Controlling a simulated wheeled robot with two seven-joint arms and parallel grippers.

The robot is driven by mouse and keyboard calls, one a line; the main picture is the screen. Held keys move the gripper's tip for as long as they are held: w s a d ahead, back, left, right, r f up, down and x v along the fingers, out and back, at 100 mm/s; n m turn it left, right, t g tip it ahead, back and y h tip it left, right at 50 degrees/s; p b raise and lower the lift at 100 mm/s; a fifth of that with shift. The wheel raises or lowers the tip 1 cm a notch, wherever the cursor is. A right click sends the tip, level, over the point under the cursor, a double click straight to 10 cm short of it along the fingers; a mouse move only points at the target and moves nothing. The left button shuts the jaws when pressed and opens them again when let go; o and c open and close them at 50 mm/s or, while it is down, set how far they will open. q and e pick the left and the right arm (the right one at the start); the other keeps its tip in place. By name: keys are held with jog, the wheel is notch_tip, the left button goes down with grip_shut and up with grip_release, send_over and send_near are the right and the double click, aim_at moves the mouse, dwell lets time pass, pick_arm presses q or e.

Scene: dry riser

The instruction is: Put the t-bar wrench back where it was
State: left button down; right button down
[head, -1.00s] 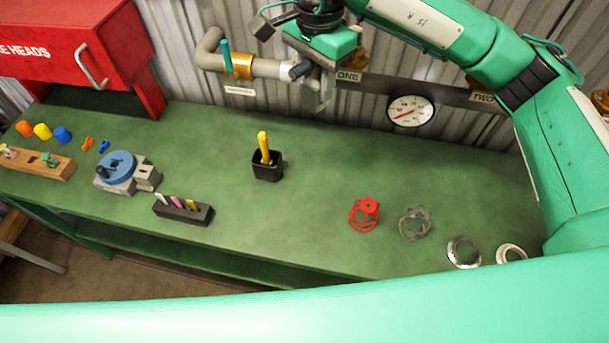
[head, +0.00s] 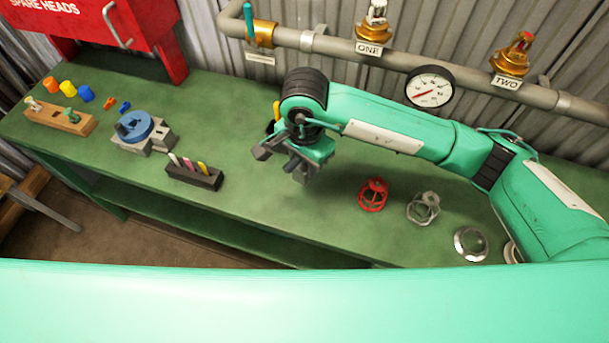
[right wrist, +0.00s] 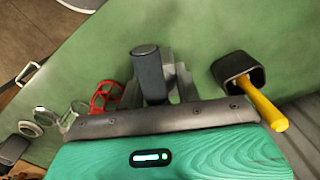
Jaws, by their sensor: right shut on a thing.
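My right gripper (head: 300,172) hangs over the green bench, left of the red handwheel, pointing down. It is shut on a dark grey bar (right wrist: 147,72), which I take to be the t-bar wrench. In the right wrist view its rounded end stands up between the jaws. In the head view the bar (head: 292,163) is small and mostly hidden by the gripper, so its full shape and lower end cannot be made out. The bar appears to be above the bench top, with its clearance unclear. My left gripper is not in view.
A black pot (right wrist: 236,70) with a yellow-handled tool (right wrist: 262,105) stands close by, mostly hidden in the head view. A red handwheel (head: 372,195), grey handwheel (head: 423,207) and metal ring (head: 470,243) lie right. A marker block (head: 194,176) and blue-topped vice (head: 140,130) stand left.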

aim_at(304, 165)
notch_tip(304, 165, down, 2)
jog(key=shift+f, duration=0.8)
notch_tip(304, 165, down, 3)
jog(key=shift+f+p, duration=0.2)
jog(key=shift+p, duration=0.35)
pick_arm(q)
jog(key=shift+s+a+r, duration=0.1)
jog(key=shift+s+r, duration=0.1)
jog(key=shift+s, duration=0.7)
pick_arm(e)
jog(key=shift+f, duration=0.1)
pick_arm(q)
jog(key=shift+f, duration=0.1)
pick_arm(e)
jog(key=shift+f+b, duration=0.15)
jog(key=shift+b, duration=0.15)
jog(key=c, duration=1)
grip_release()
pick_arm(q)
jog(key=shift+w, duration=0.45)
